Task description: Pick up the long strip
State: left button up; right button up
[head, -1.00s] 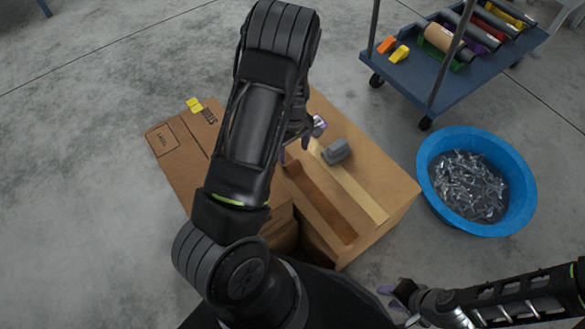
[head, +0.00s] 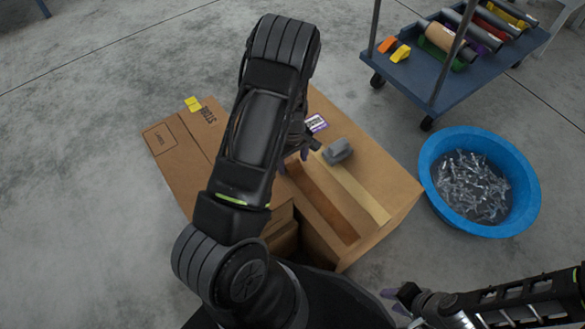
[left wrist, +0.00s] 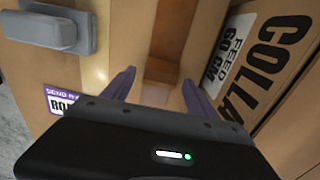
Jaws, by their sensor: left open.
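Two long strips lie side by side on the cardboard box top: a darker brown strip (head: 322,206) and a pale tan strip (head: 362,198). I cannot tell which one the task means. My left gripper (head: 293,161) is open over the far end of the brown strip. In the left wrist view, the purple fingers of my left gripper (left wrist: 156,92) are spread, with the brown strip (left wrist: 169,38) between and beyond them. Nothing is held. My left arm hides part of the box. My right gripper (head: 396,301) is apart from the box, low at the right, with its fingertips apart.
A grey block (head: 338,151) sits on the box near the pale strip; it also shows in the left wrist view (left wrist: 42,28). A white and purple label (head: 316,123) is beside it. A blue tub (head: 431,190) of metal parts and a blue cart (head: 420,72) stand right.

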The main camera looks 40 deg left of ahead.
aim_at(293, 168)
pick_arm(q)
jog(key=shift+c, duration=0.5)
jog(key=c, duration=1.3)
jog(key=shift+r, duration=0.15)
notch_tip(293, 168, up, 10)
jog(key=p, duration=0.3)
